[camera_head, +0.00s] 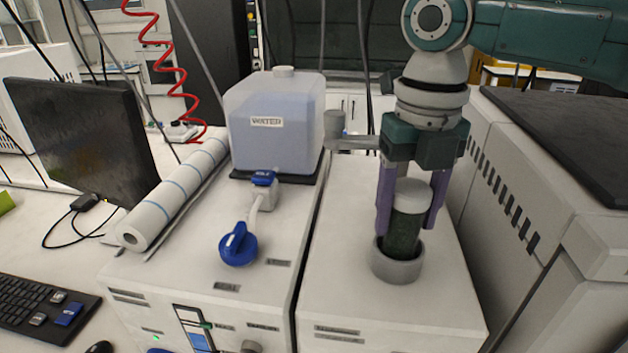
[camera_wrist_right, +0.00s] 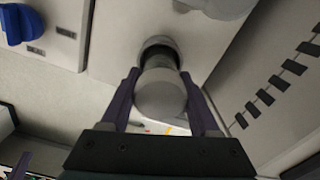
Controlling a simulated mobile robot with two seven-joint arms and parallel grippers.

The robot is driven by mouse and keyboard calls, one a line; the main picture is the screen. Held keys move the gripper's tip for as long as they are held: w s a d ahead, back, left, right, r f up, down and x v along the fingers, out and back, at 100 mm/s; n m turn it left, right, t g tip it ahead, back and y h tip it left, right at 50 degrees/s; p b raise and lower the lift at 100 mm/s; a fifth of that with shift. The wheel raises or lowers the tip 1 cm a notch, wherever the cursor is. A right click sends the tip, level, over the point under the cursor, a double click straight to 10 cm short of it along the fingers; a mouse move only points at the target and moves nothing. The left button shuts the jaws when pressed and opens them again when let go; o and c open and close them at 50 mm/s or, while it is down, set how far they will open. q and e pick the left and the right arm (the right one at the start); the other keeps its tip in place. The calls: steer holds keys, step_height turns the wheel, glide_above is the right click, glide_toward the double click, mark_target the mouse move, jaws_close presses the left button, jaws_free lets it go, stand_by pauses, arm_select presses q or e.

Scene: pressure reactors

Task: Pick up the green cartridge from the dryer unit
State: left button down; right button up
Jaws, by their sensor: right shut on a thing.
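The green cartridge (camera_head: 405,232) is a dark green cylinder with a pale grey cap. It stands upright in a grey ring-shaped holder (camera_head: 397,267) on top of the dryer unit (camera_head: 345,290), its lower end hidden by the ring. My right gripper (camera_head: 408,218) points down from above with its purple fingers on either side of the cartridge, shut on it. In the right wrist view the cartridge's cap (camera_wrist_right: 160,96) sits between the fingers, and the holder shows behind it.
A water tank (camera_head: 275,125) and a blue valve handle (camera_head: 238,245) stand on the white unit to the left. A paper roll (camera_head: 175,195), a monitor (camera_head: 85,140) and a keyboard (camera_head: 40,305) are farther left. A large grey cabinet (camera_head: 540,190) stands close on the right.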

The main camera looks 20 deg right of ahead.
jaws_close()
